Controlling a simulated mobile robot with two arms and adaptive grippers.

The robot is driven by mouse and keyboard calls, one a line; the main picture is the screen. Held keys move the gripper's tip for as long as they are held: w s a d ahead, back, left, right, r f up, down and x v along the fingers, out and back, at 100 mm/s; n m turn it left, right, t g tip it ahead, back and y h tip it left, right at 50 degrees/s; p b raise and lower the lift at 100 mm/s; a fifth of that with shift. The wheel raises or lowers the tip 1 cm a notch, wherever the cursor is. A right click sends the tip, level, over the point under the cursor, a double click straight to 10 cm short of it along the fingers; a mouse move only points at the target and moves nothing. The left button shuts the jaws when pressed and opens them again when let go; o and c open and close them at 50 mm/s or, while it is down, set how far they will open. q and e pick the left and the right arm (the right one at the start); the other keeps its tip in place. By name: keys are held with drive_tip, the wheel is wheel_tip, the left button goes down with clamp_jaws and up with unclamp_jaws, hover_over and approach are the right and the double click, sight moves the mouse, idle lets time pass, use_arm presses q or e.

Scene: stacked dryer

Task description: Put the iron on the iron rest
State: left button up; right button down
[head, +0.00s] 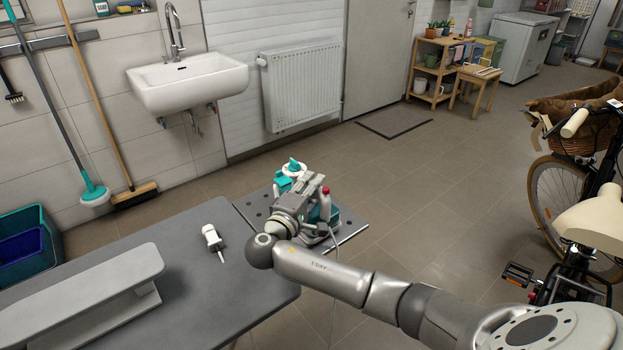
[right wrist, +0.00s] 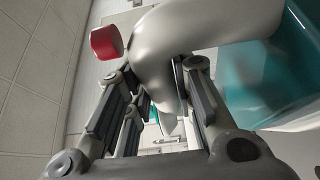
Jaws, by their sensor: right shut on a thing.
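The iron (head: 331,216), with teal parts, a grey handle (right wrist: 205,35) and a red knob (right wrist: 108,42), is at the far right end of the ironing board. My right gripper (head: 308,192) is shut on the handle, which lies between the fingers in the right wrist view. The iron rest (head: 352,238) is a dark perforated metal plate at the board's end, seen beneath the iron. My gripper hides much of the iron, so I cannot tell whether its sole touches the plate. The left gripper is not in view.
The grey ironing board (head: 205,305) carries a sleeve board (head: 85,290) and a small white nozzled object (head: 212,238). The iron's cord (head: 334,262) hangs down near my arm. A bicycle (head: 570,190) stands at right. The floor behind the rest is clear.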

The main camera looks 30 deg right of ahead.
drive_tip(key=shift+r, duration=0.25)
drive_tip(key=c, duration=1.7)
unclamp_jaws()
drive_tip(key=shift+f, duration=0.45)
drive_tip(key=o, duration=0.4)
drive_tip(key=shift+s+a+r, duration=0.1)
drive_tip(key=shift+r, duration=0.05)
drive_tip(key=shift+o, duration=0.2)
drive_tip(key=p+v, duration=0.4)
drive_tip(key=v, duration=0.8)
